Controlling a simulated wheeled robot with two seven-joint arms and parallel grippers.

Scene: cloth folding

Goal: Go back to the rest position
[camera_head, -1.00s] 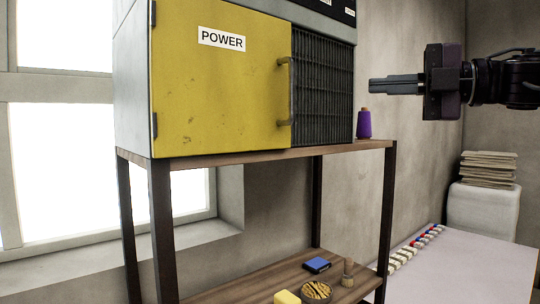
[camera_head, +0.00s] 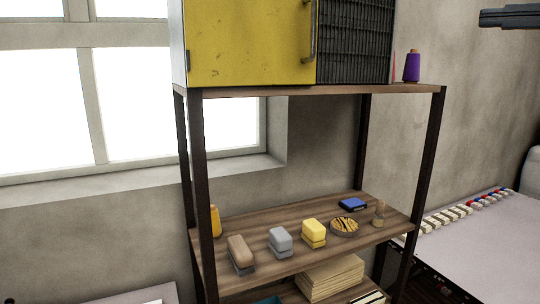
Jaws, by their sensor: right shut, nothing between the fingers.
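My right gripper (camera_head: 506,17) is at the top right corner of the head view, its fingers together and empty, pointing left. Only the fingers show; the rest of the hand is out of the picture. It is in the air, to the right of the purple thread cone (camera_head: 412,66) and apart from it. My left gripper is not in view.
A yellow cabinet (camera_head: 250,40) stands on a wood-topped metal rack (camera_head: 330,90). A pale table (camera_head: 480,240) with a row of small items is at the right.

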